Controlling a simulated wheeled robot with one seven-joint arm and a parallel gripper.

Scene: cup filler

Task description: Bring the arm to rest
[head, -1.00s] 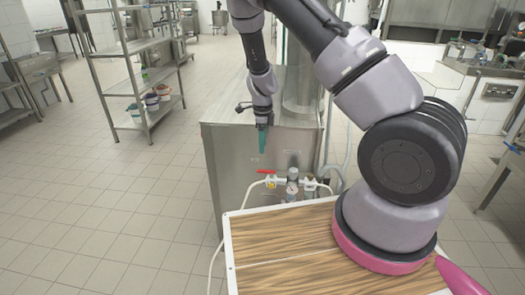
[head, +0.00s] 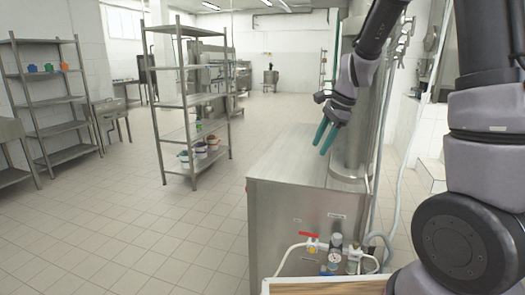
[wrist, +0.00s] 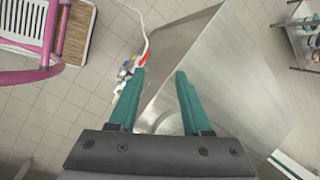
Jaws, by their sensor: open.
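My gripper (head: 325,138) is in the right half of the head view, pointing down above the steel machine. Its two teal fingers are apart, with nothing between them. In the wrist view my gripper (wrist: 160,95) also shows open, with the steel surface and floor beyond the fingertips. My arm (head: 490,150) rises along the right edge of the head view and reaches over from the top. The steel machine (head: 300,215) stands below the gripper, and I cannot tell the exact gap to its top.
A valve with a red handle (head: 309,235) and a gauge (head: 334,258) sit at the machine's front. A steel column (head: 350,140) rises close to the gripper. A steel shelf rack (head: 190,130) stands to the left. Open tiled floor (head: 150,240) lies between.

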